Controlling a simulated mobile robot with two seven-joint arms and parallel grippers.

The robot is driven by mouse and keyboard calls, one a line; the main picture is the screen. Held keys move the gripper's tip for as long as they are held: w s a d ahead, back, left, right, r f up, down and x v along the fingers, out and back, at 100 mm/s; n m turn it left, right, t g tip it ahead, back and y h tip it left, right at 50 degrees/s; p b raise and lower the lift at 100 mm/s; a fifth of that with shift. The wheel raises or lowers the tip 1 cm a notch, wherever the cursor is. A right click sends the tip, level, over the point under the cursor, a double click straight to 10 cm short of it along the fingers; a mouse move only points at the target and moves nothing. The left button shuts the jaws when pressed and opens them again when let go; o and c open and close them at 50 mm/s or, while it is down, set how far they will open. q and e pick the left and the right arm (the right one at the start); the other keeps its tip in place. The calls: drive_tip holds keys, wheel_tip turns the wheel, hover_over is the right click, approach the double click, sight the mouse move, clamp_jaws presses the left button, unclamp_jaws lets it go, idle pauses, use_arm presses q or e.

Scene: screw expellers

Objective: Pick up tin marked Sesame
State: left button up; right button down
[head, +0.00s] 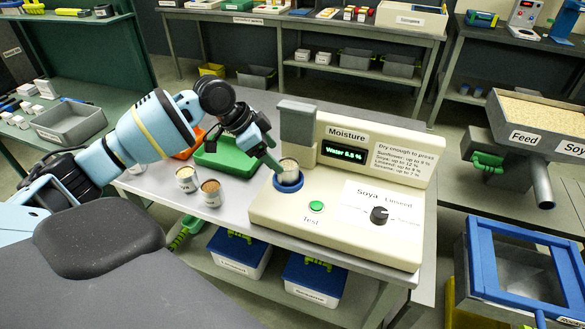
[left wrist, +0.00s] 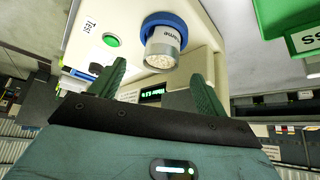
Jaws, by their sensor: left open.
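A small pale tin (head: 289,171) stands in the blue ring (head: 288,183) of the moisture meter (head: 340,215). In the left wrist view this tin (left wrist: 163,50) shows pale grains and a dark label that I cannot read fully. My left gripper (head: 272,158) reaches to it from the upper left. In the left wrist view the open fingers (left wrist: 160,75) point at the tin, with it just ahead of the gap and nothing clamped. Two more tins stand on the bench to the left: one marked Soya (head: 187,180) and one with brown contents (head: 211,193), its label unclear.
The meter's display (head: 346,155) reads Water 6.8 %. A green tray (head: 228,155) and an orange tray (head: 190,145) lie behind the tins. The meter's grey post (head: 296,125) rises close to my gripper. Bins marked Linseed (head: 238,254) and Sesame (head: 315,281) sit below the bench.

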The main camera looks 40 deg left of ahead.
sight(285, 164)
use_arm(q)
drive_tip(key=shift+d+f, duration=0.15)
drive_tip(key=shift+f, duration=0.1)
drive_tip(key=shift+d+f, duration=0.15)
drive_tip(key=shift+f, duration=0.15)
drive_tip(key=shift+w+d+f, duration=0.2)
drive_tip(key=shift+w+f, duration=0.1)
drive_tip(key=shift+f, duration=0.1)
drive_tip(key=shift+w+d+f, duration=0.15)
drive_tip(key=shift+w+f, duration=0.15)
drive_tip(key=shift+f, duration=0.15)
drive_tip(key=x, duration=0.4)
drive_tip(key=shift+w+f, duration=0.15)
drive_tip(key=shift+w, duration=0.1)
drive_tip(key=c, duration=1.2)
use_arm(e)
drive_tip(key=shift+s+f, duration=0.15)
drive_tip(key=shift+s, duration=0.3)
